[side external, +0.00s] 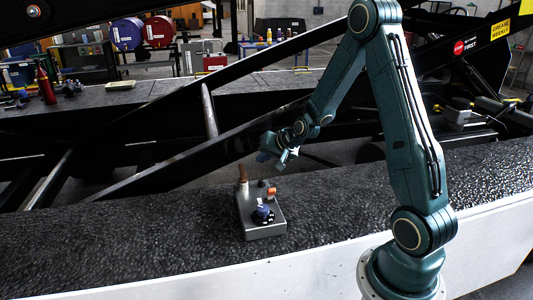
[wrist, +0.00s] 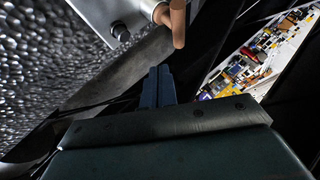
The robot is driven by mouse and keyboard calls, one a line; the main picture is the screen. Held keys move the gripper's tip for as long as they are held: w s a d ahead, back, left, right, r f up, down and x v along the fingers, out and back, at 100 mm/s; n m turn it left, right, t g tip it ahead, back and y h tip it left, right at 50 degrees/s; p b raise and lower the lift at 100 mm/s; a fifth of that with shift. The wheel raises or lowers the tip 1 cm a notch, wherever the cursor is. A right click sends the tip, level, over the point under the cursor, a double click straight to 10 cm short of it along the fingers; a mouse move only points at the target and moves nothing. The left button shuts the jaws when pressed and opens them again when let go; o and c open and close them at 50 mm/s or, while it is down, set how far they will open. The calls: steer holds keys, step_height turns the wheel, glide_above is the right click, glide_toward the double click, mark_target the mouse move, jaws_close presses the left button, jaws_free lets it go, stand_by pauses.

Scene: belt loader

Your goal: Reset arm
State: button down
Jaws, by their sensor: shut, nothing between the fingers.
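My gripper (side external: 272,159) hangs in the air above and a little right of a grey control box (side external: 259,225) on the black textured surface. In the wrist view my gripper's blue fingers (wrist: 158,85) are together with nothing between them. The box carries a brown upright handle (side external: 242,173), an orange part (side external: 271,193) and a dark blue knob (side external: 263,214). In the wrist view the brown handle (wrist: 178,22) points in from the top, beyond the fingertips and apart from them. A corner of the grey box (wrist: 98,12) also shows there.
The black textured surface (side external: 110,240) is clear around the box, with a white side panel below. Black diagonal beams (side external: 190,160) of the loader rise behind my gripper. A workbench (side external: 130,93) with tools stands at the back left.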

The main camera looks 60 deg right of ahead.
stand_by(0.3)
steer(key=s+a+r+n+g+y, duration=0.1)
steer(key=s+a+r+n, duration=0.2)
steer(key=s+a+r, duration=0.3)
steer(key=s+a+r+n+g, duration=0.1)
steer(key=s+a+r+n, duration=0.2)
steer(key=a+r, duration=0.5)
steer(key=s+a+r+n, duration=0.2)
steer(key=s+a, duration=0.1)
steer(key=s, duration=0.6)
steer(key=s+a+r+n+g, duration=0.1)
steer(key=s+a+r+n, duration=0.1)
steer(key=s, duration=0.6)
steer(key=shift+s+a+n, duration=0.35)
steer(key=shift+a+n, duration=0.05)
steer(key=shift+a, duration=0.2)
steer(key=shift+r, duration=0.1)
